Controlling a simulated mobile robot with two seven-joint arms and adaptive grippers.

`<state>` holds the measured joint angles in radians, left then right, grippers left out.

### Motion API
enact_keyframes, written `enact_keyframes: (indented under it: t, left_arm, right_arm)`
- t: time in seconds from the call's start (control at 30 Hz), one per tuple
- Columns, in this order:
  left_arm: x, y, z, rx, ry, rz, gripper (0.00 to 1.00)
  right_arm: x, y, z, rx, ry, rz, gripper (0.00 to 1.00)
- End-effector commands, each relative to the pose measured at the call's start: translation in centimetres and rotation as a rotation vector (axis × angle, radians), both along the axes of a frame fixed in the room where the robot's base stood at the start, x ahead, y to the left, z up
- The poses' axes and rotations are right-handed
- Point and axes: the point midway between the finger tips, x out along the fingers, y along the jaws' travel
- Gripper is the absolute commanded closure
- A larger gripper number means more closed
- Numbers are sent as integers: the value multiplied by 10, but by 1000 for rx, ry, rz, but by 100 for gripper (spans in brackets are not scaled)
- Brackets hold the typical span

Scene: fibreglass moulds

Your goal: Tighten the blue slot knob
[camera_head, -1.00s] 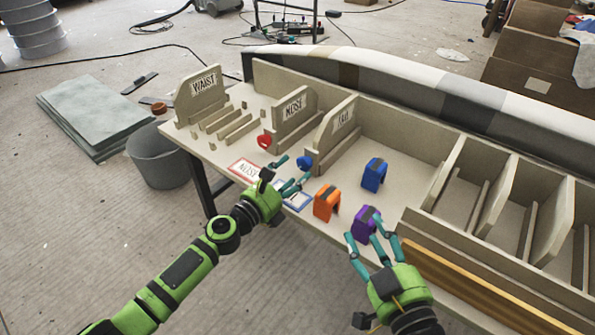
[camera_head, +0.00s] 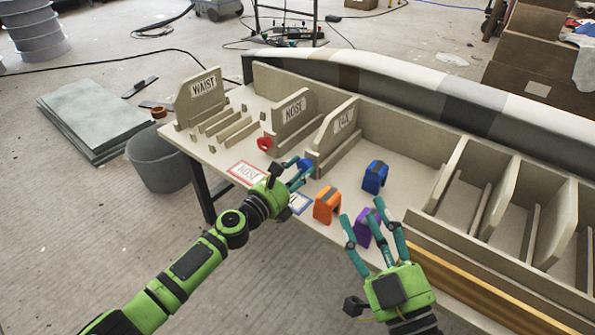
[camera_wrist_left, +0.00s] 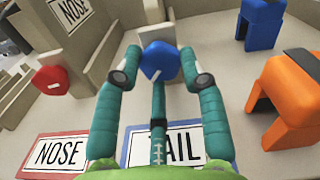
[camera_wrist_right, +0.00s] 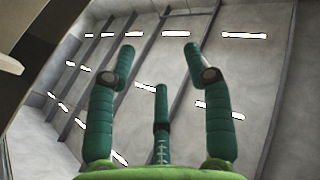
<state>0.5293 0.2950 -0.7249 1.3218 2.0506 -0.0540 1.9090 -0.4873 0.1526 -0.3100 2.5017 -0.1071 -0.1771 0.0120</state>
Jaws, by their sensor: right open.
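The blue slot knob (camera_head: 305,163) sits at the front end of the TAIL slot (camera_head: 334,133), partly hidden by my left gripper in the head view. In the left wrist view the blue knob (camera_wrist_left: 160,60) lies between the spread fingertips of my left gripper (camera_wrist_left: 160,74), which look open around it. I cannot tell whether they touch it. My right gripper (camera_head: 368,222) is open and empty, in front of the purple block (camera_head: 361,229).
A red knob (camera_head: 264,144) sits at the NOSE slot. NOSE (camera_wrist_left: 60,153) and TAIL (camera_wrist_left: 178,145) labels lie on the table. An orange block (camera_head: 326,205) and a blue block (camera_head: 375,177) stand right of my left gripper. Dividers (camera_head: 448,180) fill the right side.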

Motion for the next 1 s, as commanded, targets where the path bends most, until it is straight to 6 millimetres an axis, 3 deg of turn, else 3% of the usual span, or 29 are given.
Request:
enact_keyframes:
  t: [0.3, 0.7, 1.0]
  left_arm:
    - [0, -1, 3, 31, -28, -1, 92]
    - [0, -1, 4, 243, -184, 1, 92]
    - [0, -1, 4, 404, -303, 1, 92]
  right_arm:
    - [2, 0, -4, -8, 29, -3, 48]
    - [8, -10, -37, -51, 187, -34, 48]
    - [7, -8, -32, -43, 160, -29, 48]
